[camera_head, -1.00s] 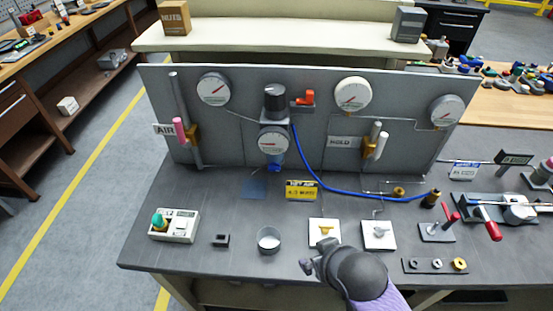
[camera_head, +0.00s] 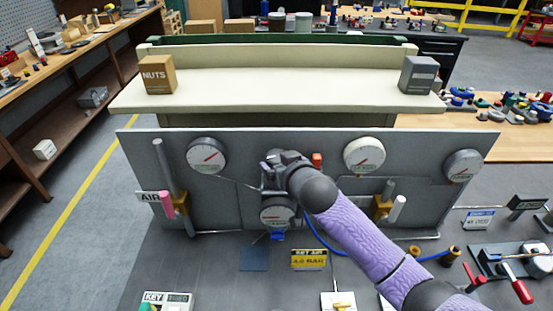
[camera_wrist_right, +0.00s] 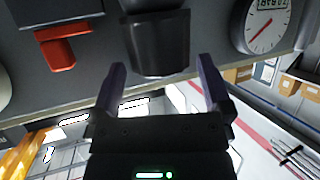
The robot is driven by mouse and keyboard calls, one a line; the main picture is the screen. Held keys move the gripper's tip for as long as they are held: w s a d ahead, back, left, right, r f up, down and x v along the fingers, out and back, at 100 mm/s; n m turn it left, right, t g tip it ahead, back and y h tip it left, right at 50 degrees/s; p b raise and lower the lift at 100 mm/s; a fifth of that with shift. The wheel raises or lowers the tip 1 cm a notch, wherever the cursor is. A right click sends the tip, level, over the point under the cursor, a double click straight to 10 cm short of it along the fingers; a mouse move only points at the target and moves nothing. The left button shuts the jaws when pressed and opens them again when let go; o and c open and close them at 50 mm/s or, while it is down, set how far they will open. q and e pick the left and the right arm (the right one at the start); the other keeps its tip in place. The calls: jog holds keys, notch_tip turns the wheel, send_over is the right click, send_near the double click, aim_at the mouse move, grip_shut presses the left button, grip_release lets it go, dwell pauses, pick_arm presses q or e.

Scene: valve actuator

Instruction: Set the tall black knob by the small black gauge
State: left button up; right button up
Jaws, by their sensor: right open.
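The tall black knob (camera_wrist_right: 160,45) shows in the right wrist view, just ahead of and between the fingers of my right gripper (camera_wrist_right: 160,66). The fingers are open, with one on each side, and do not look closed on it. In the head view my right gripper (camera_head: 270,168) is at the panel and hides the knob. The small gauge (camera_head: 277,214) with a white dial sits on the panel just below the gripper, its top partly covered. Its reading is too small to tell. My left gripper is not in view.
A red lever (camera_head: 317,160) is close on the right of the gripper; it also shows in the wrist view (camera_wrist_right: 60,52). Larger gauges (camera_head: 207,155) (camera_head: 364,155) flank it on the panel. A blue hose (camera_head: 322,241) runs below my right arm.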

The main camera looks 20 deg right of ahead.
aim_at(278, 160)
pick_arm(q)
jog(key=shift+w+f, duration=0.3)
pick_arm(e)
jog(key=shift+x, duration=1.55)
jog(key=shift+f, duration=0.1)
jog(key=c, duration=1)
jog(key=shift+a+m+h+b, duration=0.1)
jog(key=shift+m+h+b, duration=0.2)
jog(key=shift+m+h, duration=0.35)
jog(key=shift+m+h+b, duration=0.3)
jog(key=shift+m+h, duration=0.35)
jog(key=shift+h, duration=0.4)
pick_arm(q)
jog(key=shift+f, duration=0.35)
